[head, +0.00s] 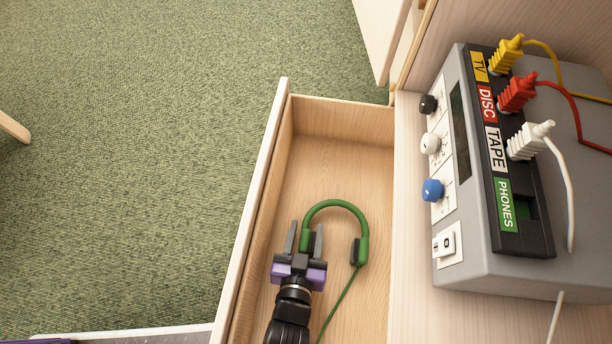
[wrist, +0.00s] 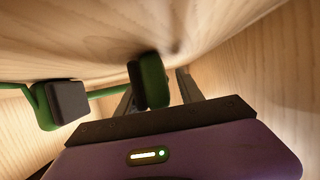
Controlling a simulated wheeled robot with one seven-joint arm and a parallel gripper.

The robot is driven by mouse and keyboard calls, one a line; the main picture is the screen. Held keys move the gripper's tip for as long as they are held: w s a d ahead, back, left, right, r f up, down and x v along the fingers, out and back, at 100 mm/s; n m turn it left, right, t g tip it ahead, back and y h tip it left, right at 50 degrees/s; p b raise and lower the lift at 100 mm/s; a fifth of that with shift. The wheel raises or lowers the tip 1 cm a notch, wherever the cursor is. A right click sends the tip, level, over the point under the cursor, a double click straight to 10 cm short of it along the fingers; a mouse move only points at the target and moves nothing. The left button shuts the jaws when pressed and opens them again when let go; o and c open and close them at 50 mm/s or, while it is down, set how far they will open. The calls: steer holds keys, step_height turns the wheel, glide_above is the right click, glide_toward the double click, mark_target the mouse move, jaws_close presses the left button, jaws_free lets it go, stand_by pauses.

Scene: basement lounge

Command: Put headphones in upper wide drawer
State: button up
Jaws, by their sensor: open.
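The green headphones (head: 343,206) lie inside the open wide drawer (head: 330,150), with the band arched toward the drawer's far end. One dark-padded ear cup is at right, and a green cable runs toward the bottom of the picture. My gripper (head: 306,226) is inside the drawer, open, with its fingers on either side of the other ear cup. In the wrist view, that green ear cup (wrist: 153,80) sits between the open fingers; whether they touch it I cannot tell. The second ear cup (wrist: 62,105) is at left, outside the fingers.
A grey audio box (head: 470,190) with knobs, yellow, red and white plugs and an empty-looking green PHONES slot (head: 526,208) stands on the wooden top right of the drawer. A white cable hangs near its front edge. Green carpet (head: 150,180) at left is mostly clear.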

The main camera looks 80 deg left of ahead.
steer(key=p+v, duration=0.3)
steer(key=v, duration=0.9)
steer(key=shift+r+p, duration=0.1)
steer(key=shift+p, duration=0.2)
